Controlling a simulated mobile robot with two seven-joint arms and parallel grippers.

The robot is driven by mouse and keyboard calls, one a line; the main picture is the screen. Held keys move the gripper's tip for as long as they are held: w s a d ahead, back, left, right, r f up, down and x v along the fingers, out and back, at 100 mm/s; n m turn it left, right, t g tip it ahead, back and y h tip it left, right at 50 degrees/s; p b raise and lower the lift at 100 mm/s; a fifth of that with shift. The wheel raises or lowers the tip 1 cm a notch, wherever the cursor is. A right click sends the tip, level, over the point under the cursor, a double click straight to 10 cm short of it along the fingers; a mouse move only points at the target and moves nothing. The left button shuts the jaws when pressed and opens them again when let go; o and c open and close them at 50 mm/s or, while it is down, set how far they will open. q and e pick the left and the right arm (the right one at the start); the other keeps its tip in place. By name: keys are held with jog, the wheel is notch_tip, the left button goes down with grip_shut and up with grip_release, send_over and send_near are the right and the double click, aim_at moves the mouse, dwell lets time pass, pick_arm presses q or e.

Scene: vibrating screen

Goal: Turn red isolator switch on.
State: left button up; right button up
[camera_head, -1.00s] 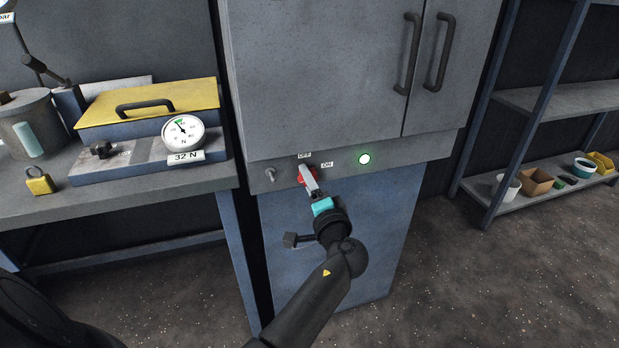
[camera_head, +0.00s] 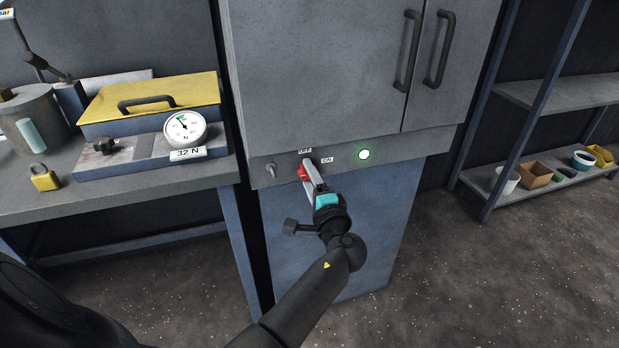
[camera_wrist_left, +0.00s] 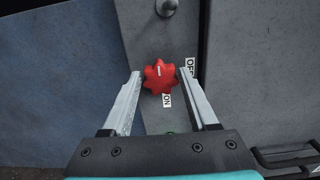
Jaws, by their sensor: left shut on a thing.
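The red isolator switch (camera_head: 302,171) is a star-shaped knob on the grey panel below the cabinet doors. The OFF label (camera_head: 305,151) is above it and the ON label (camera_head: 327,160) is to its right. My left gripper (camera_head: 311,174) reaches it from below and partly covers it. In the left wrist view, the red knob (camera_wrist_left: 159,78) sits between the tips of my left gripper (camera_wrist_left: 160,74), which is shut on it. A short white mark shows on the knob; which label it points to is unclear. My right gripper is not in view.
A lit green lamp (camera_head: 364,154) is on the panel at right, and a small metal stud (camera_head: 271,169) at left. A workbench (camera_head: 110,205) with a gauge (camera_head: 185,129) and a yellow padlock (camera_head: 44,178) stands left. A shelf (camera_head: 540,178) with containers stands right.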

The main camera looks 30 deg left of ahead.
pick_arm(q)
jog(key=o, duration=1.4)
jog(key=shift+w, duration=0.1)
jog(key=shift+c, duration=0.2)
jog(key=p+v, duration=0.2)
jog(key=v, duration=1.3)
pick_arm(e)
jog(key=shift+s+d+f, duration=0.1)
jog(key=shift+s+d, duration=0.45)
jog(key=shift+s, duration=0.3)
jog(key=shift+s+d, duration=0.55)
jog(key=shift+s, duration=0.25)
